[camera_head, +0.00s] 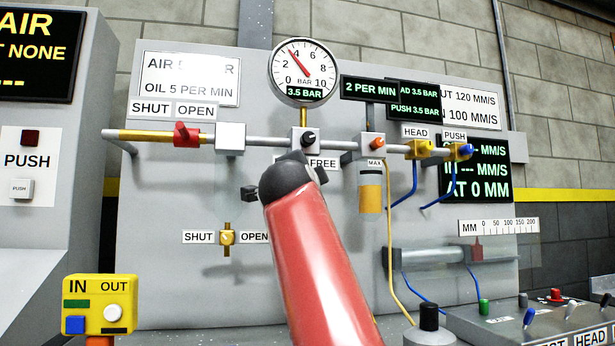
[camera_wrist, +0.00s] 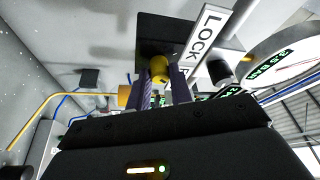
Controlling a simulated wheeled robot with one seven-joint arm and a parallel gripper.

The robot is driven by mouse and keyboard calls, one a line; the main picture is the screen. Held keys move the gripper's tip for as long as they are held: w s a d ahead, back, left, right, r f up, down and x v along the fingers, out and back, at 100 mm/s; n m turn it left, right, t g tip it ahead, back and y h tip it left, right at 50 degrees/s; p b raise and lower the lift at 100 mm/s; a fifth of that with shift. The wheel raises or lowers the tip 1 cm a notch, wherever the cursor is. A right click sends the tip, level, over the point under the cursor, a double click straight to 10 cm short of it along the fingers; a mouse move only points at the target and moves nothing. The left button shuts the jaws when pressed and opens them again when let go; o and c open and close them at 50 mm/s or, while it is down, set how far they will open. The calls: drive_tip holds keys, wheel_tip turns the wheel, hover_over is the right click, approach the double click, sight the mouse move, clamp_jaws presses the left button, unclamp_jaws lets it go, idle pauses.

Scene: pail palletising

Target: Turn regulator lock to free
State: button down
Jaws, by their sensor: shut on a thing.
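In the wrist view my gripper (camera_wrist: 162,84) is shut on a small yellow lock piece (camera_wrist: 160,66), in front of a dark plate (camera_wrist: 150,28). A white label reading LOCK (camera_wrist: 206,36) is just right of the fingers. In the head view the regulator block (camera_head: 299,134) with a black knob (camera_head: 309,137) sits on the pipe below the round gauge (camera_head: 303,70), which shows 3.5 BAR. The label FREE (camera_head: 323,162) shows beneath it. My red arm and dark wrist hide the lock and fingers there. I cannot tell which mark the lock points to.
Left on the pipe is a red SHUT/OPEN handle (camera_head: 187,134); a yellow valve (camera_head: 227,238) is lower. Right are the lubricator bowl (camera_head: 371,190), yellow fittings (camera_head: 419,149) and thin hoses. A yellow IN/OUT box (camera_head: 99,305) and a lever console (camera_head: 540,318) stand in front.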

drive_tip(key=shift+m, duration=0.4)
drive_tip(key=c, duration=1.3)
unclamp_jaws()
drive_tip(key=shift+o, duration=0.2)
drive_tip(key=s+f+b, duration=0.1)
drive_tip(key=s+b, duration=0.3)
drive_tip(key=s, duration=0.3)
drive_tip(key=shift+s+a+b, duration=0.3)
drive_tip(key=shift+s+a, duration=0.05)
